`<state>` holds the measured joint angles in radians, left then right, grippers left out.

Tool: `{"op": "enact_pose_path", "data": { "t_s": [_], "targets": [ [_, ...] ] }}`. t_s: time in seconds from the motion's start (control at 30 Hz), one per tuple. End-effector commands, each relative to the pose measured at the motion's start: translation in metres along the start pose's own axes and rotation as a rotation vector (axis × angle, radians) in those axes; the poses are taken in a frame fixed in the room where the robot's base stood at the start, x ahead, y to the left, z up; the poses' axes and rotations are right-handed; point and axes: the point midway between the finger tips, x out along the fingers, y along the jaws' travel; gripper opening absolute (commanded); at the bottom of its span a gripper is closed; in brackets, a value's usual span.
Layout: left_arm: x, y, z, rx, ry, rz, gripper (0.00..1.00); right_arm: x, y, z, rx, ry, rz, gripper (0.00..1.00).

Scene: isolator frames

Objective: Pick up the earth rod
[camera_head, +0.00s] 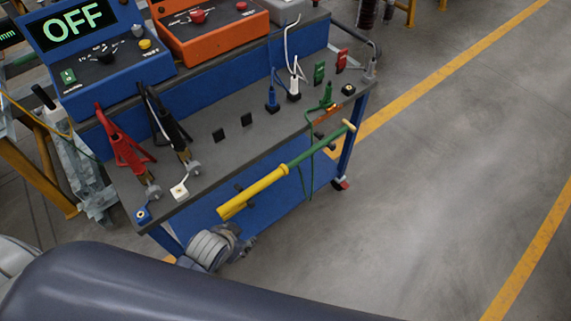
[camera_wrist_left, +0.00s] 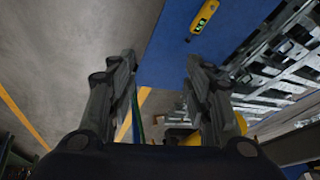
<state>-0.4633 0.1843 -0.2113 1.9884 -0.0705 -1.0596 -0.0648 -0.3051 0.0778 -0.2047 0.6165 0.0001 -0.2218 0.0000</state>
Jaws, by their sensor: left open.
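The earth rod has a thick yellow handle (camera_head: 253,194) and a thinner green shaft (camera_head: 318,149) with a pale tip. It lies slantwise along the front side of the cart, held by dark brackets. A green cable (camera_head: 308,128) hangs by its upper end. My left gripper (camera_head: 243,242) is just below the lower end of the yellow handle, partly hidden by its own grey wrist. In the left wrist view my left gripper (camera_wrist_left: 162,62) has its fingers spread, with nothing held between them. A yellow part, perhaps the handle, shows behind the right finger. My right gripper is not seen.
The blue cart's dark top (camera_head: 225,160) carries red and black clamps, sockets and plugs. A blue box reading OFF (camera_head: 95,45) and an orange box (camera_head: 205,35) stand behind. The floor right of the cart (camera_head: 440,170) is clear, with yellow lines.

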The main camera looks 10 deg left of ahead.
Motion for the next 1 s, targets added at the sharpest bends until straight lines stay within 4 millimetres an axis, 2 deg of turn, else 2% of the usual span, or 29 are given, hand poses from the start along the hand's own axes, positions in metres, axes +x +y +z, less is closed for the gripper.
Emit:
{"op": "enact_pose_path", "data": {
  "t_s": [0.03, 0.17, 0.27, 0.3, 0.4, 0.6, 0.77, 1.0],
  "targets": [
    [-0.018, -0.003, -0.011, 0.005, 0.017, -0.005, 0.46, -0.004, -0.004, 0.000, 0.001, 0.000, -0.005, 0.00],
    [-0.053, -0.010, -0.033, 0.019, 0.053, -0.019, 0.46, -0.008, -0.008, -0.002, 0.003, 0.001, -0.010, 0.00],
    [-0.082, -0.018, -0.064, 0.088, 0.136, -0.052, 0.46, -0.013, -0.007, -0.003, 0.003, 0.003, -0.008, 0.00],
    [-0.082, -0.020, -0.077, 0.145, 0.184, -0.073, 0.46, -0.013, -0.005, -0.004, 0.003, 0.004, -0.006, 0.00],
    [-0.076, -0.021, -0.098, 0.245, 0.269, -0.106, 0.46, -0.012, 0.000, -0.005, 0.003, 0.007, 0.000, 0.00],
    [-0.069, -0.017, -0.129, 0.415, 0.406, -0.155, 0.46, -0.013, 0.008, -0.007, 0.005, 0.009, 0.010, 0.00],
    [-0.063, -0.014, -0.142, 0.490, 0.465, -0.174, 0.46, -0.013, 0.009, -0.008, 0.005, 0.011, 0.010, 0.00],
    [-0.032, -0.015, -0.160, 0.497, 0.472, -0.175, 0.46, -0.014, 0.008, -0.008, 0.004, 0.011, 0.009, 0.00]
  ]
}}
